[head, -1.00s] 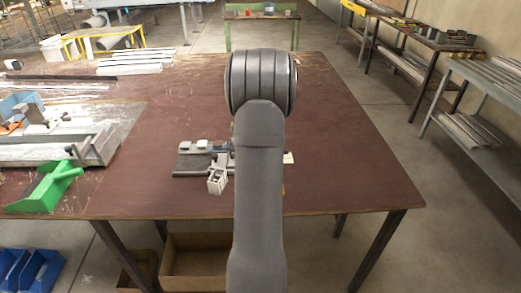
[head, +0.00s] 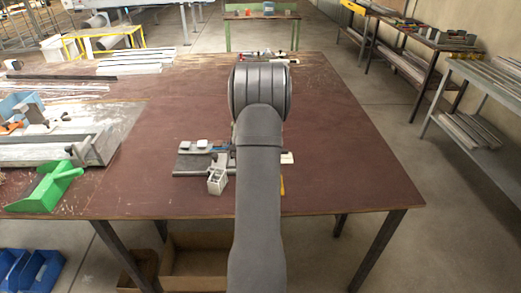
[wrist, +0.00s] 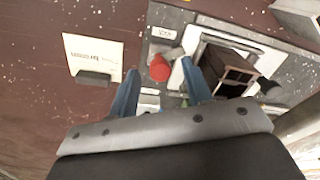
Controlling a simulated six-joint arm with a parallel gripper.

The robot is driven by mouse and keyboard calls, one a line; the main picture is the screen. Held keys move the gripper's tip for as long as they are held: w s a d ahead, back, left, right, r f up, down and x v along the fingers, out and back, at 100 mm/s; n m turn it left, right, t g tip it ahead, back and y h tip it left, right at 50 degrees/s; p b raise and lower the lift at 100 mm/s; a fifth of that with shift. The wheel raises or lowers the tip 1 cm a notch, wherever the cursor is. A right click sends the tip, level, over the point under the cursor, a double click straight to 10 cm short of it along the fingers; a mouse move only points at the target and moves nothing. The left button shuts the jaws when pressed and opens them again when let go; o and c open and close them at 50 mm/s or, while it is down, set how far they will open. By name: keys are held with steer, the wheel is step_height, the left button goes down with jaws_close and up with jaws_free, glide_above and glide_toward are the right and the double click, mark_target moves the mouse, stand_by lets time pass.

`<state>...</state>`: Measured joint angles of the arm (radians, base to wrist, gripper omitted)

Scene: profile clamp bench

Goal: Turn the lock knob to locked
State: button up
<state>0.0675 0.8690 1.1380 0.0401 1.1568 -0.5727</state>
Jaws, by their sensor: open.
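In the wrist view a round red knob (wrist: 159,68) sits on the grey clamp fixture (wrist: 178,18), with a small grey piece beside it and a small label (wrist: 163,33) above it; I cannot read its marking. My gripper (wrist: 160,78) is open, its two blue fingers either side of the knob. I cannot tell whether either finger touches it. A dark hollow profile (wrist: 228,68) in a pale frame lies right of the right finger. In the head view my arm hides the gripper and knob; the fixture's left part (head: 190,166) shows.
A white card (wrist: 92,52) stands in a dark holder left of the knob.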

jaws_close()
steer(key=m, duration=0.3)
steer(key=shift+m, duration=2.2)
jaws_free()
